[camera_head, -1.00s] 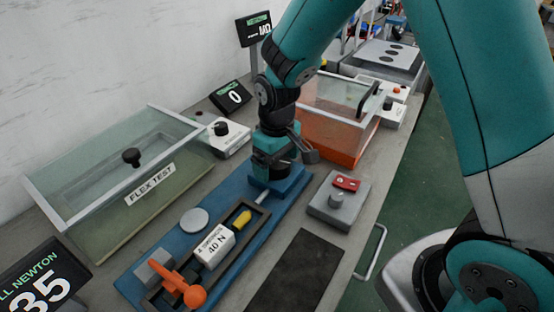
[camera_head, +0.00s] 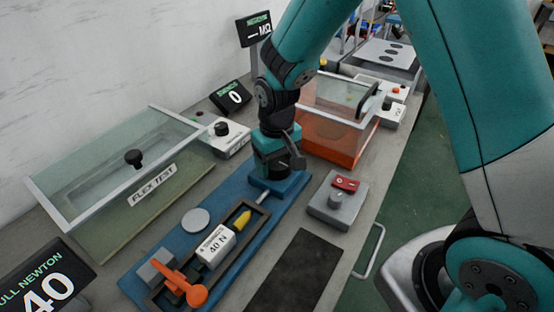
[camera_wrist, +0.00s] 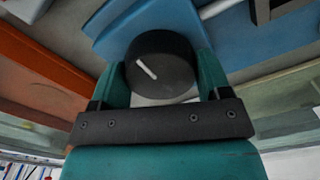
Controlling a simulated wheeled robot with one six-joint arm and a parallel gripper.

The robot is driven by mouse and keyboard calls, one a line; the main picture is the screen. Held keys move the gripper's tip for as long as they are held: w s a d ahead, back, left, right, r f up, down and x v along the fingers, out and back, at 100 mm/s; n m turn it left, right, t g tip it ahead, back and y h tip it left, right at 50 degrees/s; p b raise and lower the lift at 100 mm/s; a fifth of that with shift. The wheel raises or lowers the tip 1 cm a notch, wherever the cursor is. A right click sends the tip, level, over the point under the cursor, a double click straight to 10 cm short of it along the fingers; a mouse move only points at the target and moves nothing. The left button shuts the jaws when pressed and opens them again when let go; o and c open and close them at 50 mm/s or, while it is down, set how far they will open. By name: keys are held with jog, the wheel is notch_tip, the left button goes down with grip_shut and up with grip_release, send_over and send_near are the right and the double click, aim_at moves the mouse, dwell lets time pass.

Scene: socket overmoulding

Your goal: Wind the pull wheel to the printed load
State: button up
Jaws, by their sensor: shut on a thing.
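The pull wheel (camera_wrist: 160,68) is a black knob with a white pointer line, between the fingers of my gripper (camera_wrist: 158,85) in the wrist view. My gripper is shut on it. In the head view my gripper hides the wheel above the far end of the blue pull rig (camera_head: 140,283). A white block printed "40 N" (camera_head: 215,245) sits on the rig, with a yellow piece (camera_head: 242,218) behind it and an orange lever (camera_head: 180,285) in front. The pull display (camera_head: 48,290) at the lower left reads 40 newton.
A glass-lidded flex test box (camera_head: 125,180) stands at the left and an orange clear-lidded box (camera_head: 335,140) behind my gripper. A grey unit with a red switch (camera_head: 338,202) stands right of the rig. A dark mat (camera_head: 295,272) lies clear in front.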

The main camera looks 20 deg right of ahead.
aim_at(278, 161)
jog(key=o, duration=0.9)
notch_tip(278, 161, up, 18)
jog(key=shift+f+p, duration=0.25)
jog(key=shift+p, duration=0.05)
jog(key=s+a+r+n+y, duration=0.1)
jog(key=s, duration=0.6)
jog(key=s+a+r+n+y+p, duration=0.1)
jog(key=s+a+r+n, duration=0.1)
jog(key=s, duration=0.5)
jog(key=s+a+r+n+y+p, duration=0.1)
jog(key=s+n+y, duration=0.1)
jog(key=s, duration=0.5)
jog(key=shift+a+r, duration=0.2)
jog(key=shift+a, duration=0.1)
